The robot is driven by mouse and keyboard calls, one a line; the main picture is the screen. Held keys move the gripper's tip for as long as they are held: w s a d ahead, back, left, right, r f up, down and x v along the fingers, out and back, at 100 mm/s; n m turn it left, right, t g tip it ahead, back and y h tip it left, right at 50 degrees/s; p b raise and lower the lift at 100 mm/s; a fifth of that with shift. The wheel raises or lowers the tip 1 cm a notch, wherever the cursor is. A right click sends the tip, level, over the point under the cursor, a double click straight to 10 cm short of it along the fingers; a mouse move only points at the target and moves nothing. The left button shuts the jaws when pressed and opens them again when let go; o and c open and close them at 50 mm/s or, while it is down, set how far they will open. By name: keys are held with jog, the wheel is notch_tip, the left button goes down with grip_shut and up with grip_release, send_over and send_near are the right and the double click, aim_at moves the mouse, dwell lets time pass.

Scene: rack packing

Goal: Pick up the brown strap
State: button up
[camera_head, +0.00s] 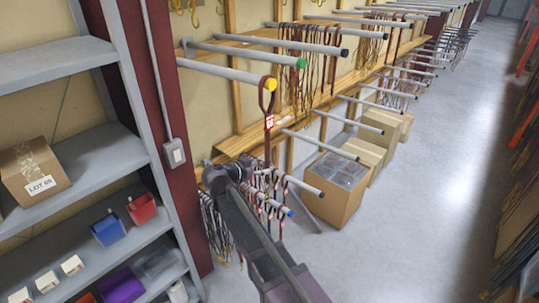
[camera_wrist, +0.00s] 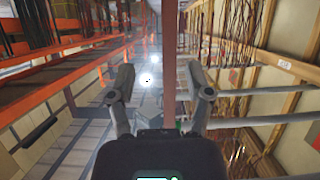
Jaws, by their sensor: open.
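A dark brown strap (camera_head: 268,103) hangs in a loop from the peg with the yellow end cap (camera_head: 270,84). A red and white tag shows partway down it. In the wrist view the strap appears as a brown upright band (camera_wrist: 169,50) between the two fingers. The fingers are hard to make out there.
Pegs with green (camera_head: 301,63) and black end caps stick out above. Lower pegs, one with a blue tip (camera_head: 290,212), hold patterned straps close to my wrist. A grey shelf (camera_head: 100,150) with boxes stands left. The aisle floor (camera_head: 430,180) is clear.

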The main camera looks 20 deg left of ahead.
aim_at(268, 165)
jog(key=shift+w, duration=0.1)
jog(key=shift+b+x, duration=0.95)
jog(key=shift+x, duration=1.6)
jog(key=shift+a, duration=0.15)
grip_shut()
